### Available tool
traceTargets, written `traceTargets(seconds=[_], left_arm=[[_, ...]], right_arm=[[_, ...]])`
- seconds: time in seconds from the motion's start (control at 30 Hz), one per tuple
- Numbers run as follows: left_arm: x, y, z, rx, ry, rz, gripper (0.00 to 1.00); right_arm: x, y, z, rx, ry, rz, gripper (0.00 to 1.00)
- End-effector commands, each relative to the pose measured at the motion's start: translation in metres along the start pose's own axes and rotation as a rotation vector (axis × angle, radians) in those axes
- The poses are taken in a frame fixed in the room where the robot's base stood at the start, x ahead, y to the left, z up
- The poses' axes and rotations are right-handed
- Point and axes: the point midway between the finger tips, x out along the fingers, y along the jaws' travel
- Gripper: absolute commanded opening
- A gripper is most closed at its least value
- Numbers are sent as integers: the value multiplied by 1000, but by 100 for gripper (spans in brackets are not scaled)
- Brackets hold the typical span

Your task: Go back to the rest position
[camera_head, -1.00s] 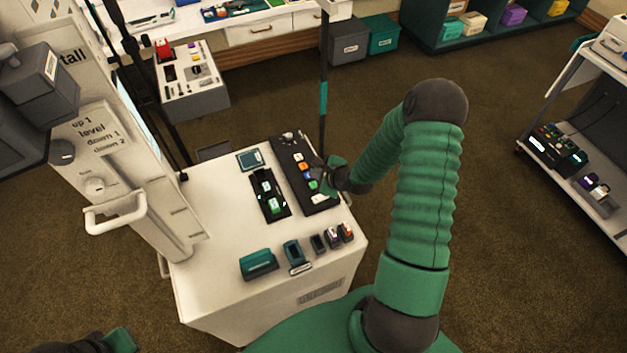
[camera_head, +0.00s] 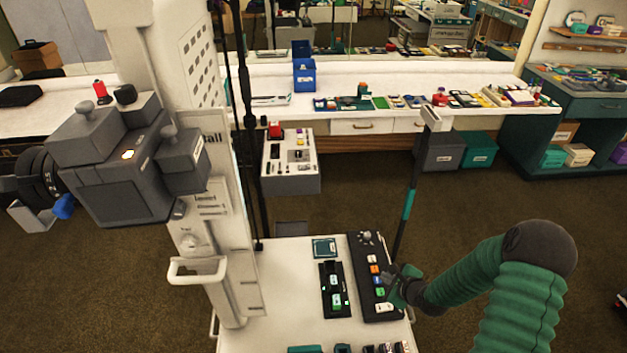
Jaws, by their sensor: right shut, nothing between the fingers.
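My right arm comes in from the lower right in green and black sleeves. My right gripper (camera_head: 394,284) is small in the view, shut and empty. It is at the right edge of the black button panel (camera_head: 366,255), close to its coloured buttons; I cannot tell whether it touches the panel. The panel lies on the white cart top (camera_head: 290,290). My left gripper is not in view.
A black two-slot unit (camera_head: 325,295) and a teal square (camera_head: 325,247) lie left of the panel. A white column with a handle (camera_head: 197,270) and a grey camera-like device (camera_head: 122,170) rise at the left. A dark pole (camera_head: 412,185) stands behind the gripper. Open floor (camera_head: 480,200) lies right.

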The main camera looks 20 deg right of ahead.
Motion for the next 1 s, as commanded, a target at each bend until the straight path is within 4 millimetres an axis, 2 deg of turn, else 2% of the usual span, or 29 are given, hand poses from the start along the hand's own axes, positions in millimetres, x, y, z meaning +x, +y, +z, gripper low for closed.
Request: traceTargets(seconds=[0.07,0.17,0.27,0.4,0.5,0.6,0.73,1.0], left_arm=[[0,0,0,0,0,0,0],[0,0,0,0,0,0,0],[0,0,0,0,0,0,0],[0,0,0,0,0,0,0],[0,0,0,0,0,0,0],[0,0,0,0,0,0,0],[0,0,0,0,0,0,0],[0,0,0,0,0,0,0]], right_arm=[[-4,4,9,-98,12,25,0],[-20,21,34,-424,51,111,0],[-54,47,66,-905,76,247,0],[-117,89,106,-1568,11,440,0],[-161,120,124,-1948,-109,549,0],[-193,145,132,-2202,-240,612,0],[-211,159,135,-2345,-338,643,0],[-212,161,135,-2360,-347,648,0]])
